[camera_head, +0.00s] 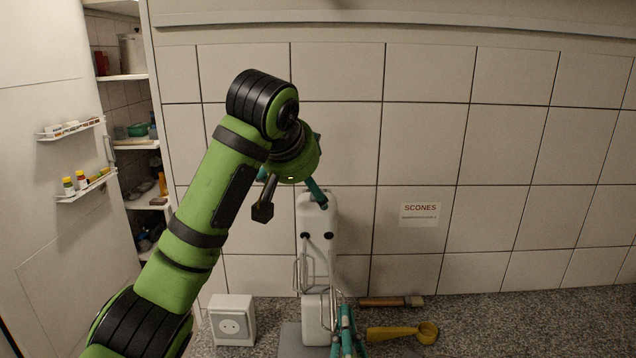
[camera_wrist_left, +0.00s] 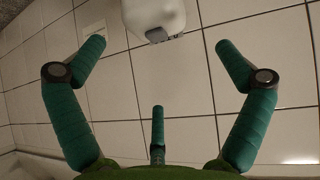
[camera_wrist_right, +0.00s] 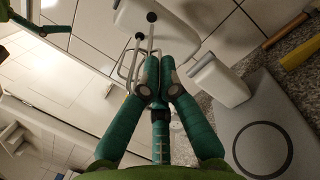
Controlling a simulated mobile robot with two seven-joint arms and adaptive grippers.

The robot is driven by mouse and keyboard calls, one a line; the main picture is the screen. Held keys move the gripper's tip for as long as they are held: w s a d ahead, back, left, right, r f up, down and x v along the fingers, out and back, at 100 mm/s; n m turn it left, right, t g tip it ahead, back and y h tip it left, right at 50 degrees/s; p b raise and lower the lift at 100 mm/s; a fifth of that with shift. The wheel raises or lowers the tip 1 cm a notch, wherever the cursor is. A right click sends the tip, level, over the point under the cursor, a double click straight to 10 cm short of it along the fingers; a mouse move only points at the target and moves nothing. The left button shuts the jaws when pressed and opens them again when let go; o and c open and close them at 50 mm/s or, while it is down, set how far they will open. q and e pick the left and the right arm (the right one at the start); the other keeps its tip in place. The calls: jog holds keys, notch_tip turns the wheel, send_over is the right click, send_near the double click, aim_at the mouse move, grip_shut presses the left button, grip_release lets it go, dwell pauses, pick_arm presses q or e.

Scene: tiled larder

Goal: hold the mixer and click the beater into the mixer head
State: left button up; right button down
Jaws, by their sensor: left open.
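The white mixer stands against the tiled wall, its head (camera_head: 317,212) tilted up and two black sockets facing me. Its white column (camera_wrist_right: 218,80) and grey base plate (camera_wrist_right: 290,120) show in the right wrist view. A wire beater (camera_head: 299,272) hangs below the left socket. A second wire beater (camera_wrist_right: 151,42) lines up under the other socket; I cannot tell whether it is seated. My right gripper (camera_wrist_right: 158,62) is shut on this second beater. My left gripper (camera_wrist_left: 162,45) is open, and the mixer head's end (camera_wrist_left: 155,14) lies ahead between its fingers, apart from them.
On the speckled counter (camera_head: 480,325) are a white socket box (camera_head: 232,318) at left, a wooden-handled brush (camera_head: 385,301) and a yellow scoop (camera_head: 400,332) at right. A SCONES label (camera_head: 420,214) is on the wall. An open shelf cupboard (camera_head: 130,145) is at far left.

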aim_at(317, 207)
pick_arm(q)
jog(key=s+d+y, duration=0.2)
jog(key=s, duration=0.2)
jog(key=x, duration=1.1)
jog(key=shift+w+d, duration=0.2)
jog(key=shift+w, duration=0.35)
